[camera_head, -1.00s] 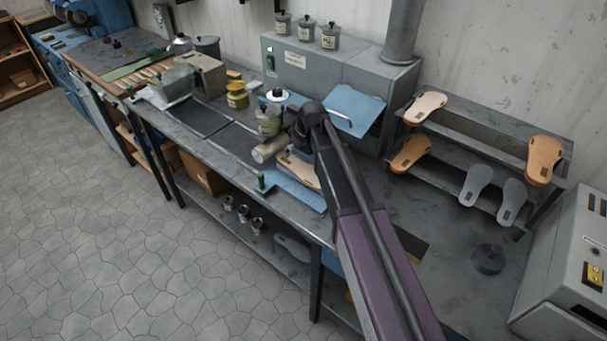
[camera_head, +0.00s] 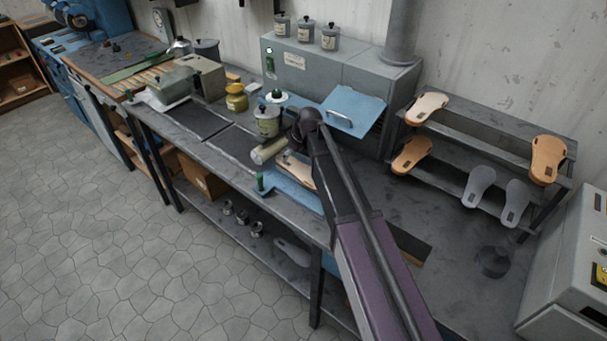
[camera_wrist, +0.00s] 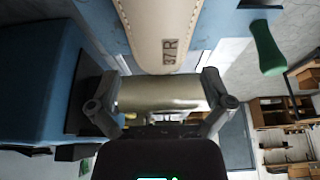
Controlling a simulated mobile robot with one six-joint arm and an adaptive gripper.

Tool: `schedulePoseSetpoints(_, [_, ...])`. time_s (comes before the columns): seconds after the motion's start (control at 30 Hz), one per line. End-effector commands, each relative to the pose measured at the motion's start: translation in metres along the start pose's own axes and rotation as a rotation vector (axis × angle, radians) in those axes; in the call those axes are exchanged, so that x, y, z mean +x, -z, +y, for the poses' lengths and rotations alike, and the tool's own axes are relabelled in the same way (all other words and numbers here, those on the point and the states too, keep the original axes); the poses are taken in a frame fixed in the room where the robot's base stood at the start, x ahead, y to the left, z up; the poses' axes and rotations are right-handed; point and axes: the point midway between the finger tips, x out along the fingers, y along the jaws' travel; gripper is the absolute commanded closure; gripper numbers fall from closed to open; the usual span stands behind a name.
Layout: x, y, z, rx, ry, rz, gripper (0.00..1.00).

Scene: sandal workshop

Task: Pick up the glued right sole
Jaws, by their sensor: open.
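The sole (camera_wrist: 160,30) is beige with a stitched edge and marked "R" near its end. It lies in the blue fixture (camera_wrist: 222,25) at the top of the wrist view. In the head view the sole (camera_head: 297,172) is partly hidden by my arm, on the blue fixture (camera_head: 295,196). My gripper (camera_wrist: 155,74) is open, its two fingers spread to either side just short of the sole's marked end. A pale olive cylinder (camera_wrist: 160,94) shows between the fingers; I cannot tell its depth. Glue on the sole cannot be made out.
A green handle (camera_wrist: 266,48) stands beside the fixture. A grey machine (camera_head: 300,75) with an open blue door (camera_head: 352,108) is behind. A rack (camera_head: 485,140) at right holds several soles. A jar (camera_head: 266,122) stands near my arm.

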Motion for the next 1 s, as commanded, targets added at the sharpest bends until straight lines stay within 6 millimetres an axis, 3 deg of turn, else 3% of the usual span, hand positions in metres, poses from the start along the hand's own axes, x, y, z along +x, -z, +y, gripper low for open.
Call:
schedulePoseSetpoints(0.1, [0.015, 0.0, 0.0, 0.0, 0.0, 0.0, 0.0])
schedulePoseSetpoints(0.4, [0.033, 0.001, -0.001, -0.001, 0.0, 0.0, 0.0])
schedulePoseSetpoints(1.0, [0.034, 0.001, -0.001, -0.001, 0.0, 0.0, 0.0])
